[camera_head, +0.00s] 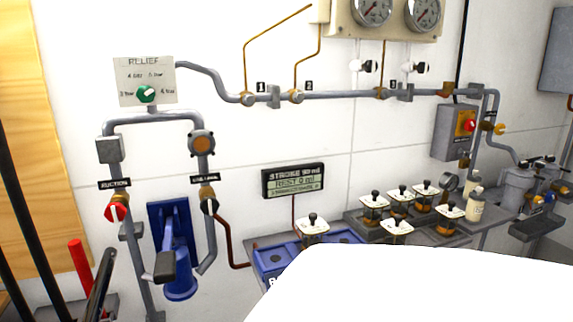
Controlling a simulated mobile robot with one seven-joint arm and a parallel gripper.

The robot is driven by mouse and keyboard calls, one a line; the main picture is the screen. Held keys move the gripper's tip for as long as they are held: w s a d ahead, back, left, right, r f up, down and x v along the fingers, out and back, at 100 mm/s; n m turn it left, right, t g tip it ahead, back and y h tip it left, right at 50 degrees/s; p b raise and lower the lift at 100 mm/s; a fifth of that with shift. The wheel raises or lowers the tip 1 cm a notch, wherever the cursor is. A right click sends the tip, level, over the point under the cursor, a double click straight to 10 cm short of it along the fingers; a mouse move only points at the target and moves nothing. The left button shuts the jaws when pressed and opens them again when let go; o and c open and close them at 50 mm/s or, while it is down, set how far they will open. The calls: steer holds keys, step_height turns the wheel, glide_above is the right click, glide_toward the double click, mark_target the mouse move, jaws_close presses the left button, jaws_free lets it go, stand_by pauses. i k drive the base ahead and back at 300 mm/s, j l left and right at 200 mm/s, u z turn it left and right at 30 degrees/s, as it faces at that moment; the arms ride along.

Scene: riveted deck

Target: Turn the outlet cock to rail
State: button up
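The likely outlet cock (209,201) is a brass fitting with a black handle on the right leg of the grey pipe loop, left of centre. A small black label (204,180) sits above it; its text is too small to read surely. The black handle looks tilted, pointing down and slightly right. A second cock with a red handle (117,210) is on the left leg, under a label reading SUCTION (115,184). My gripper is not in view. A large plain white shape, probably part of my arm, covers the bottom right.
A blue hand pump (180,250) with a dark lever stands between the two legs. The RELIEF panel (147,82) with a green knob is above. A STROKE display (293,180) hangs to the right. A red handle (80,265) rises at lower left. Several black-knobbed valves stand on the bench.

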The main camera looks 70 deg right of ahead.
mark_target(210, 205)
steer(key=z, duration=1.9)
